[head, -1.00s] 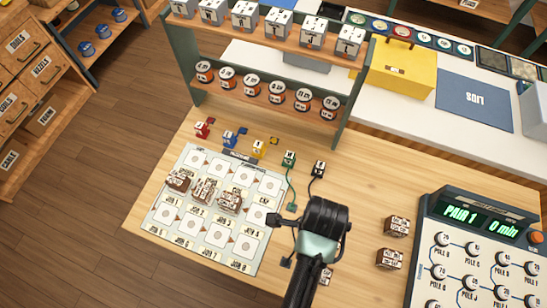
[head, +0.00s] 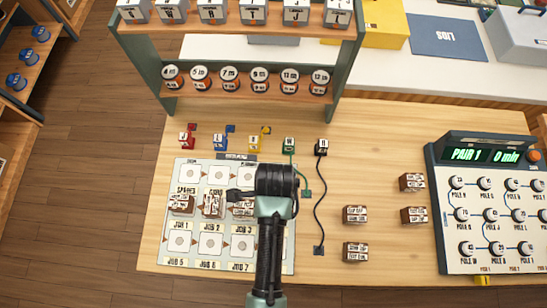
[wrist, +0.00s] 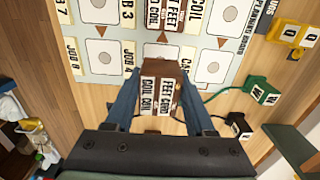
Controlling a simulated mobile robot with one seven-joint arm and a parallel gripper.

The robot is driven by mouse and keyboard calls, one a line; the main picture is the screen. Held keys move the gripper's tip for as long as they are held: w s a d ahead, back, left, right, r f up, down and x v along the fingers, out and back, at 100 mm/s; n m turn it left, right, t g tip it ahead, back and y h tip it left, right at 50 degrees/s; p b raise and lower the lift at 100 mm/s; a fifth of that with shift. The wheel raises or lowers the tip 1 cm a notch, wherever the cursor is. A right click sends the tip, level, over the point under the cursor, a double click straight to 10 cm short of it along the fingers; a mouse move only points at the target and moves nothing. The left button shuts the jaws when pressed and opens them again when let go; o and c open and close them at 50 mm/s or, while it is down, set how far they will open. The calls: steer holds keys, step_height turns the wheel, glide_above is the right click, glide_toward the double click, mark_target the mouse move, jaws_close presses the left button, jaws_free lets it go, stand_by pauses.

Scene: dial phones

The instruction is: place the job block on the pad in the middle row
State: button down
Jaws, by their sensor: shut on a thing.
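My gripper (wrist: 162,76) is shut on a brown job block (wrist: 162,98) with white labels, including "COIL" and "FEET CARD". In the wrist view the block is between the blue fingers, just short of a white pad (wrist: 162,52) in the middle row. I cannot tell its height above the mat. The pale mat (head: 289,240) has rows of white pads with circles. Brown blocks sit in its middle row, such as one at the left (head: 181,206) and one beside it (head: 212,206). In the head view my arm hides the mat's right part and the held block.
Several loose brown blocks, including one nearer the mat (head: 355,214), lie to the right. A panel with knobs (head: 490,215) stands at the far right. A green-ended shelf (head: 240,100) stands behind the mat. Small coloured plugs and cables, including a black one (head: 321,148), lie between.

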steer(key=shift+f, duration=2.3)
steer(key=shift+f, duration=0.15)
steer(key=shift+c, duration=1.3)
jaws_free()
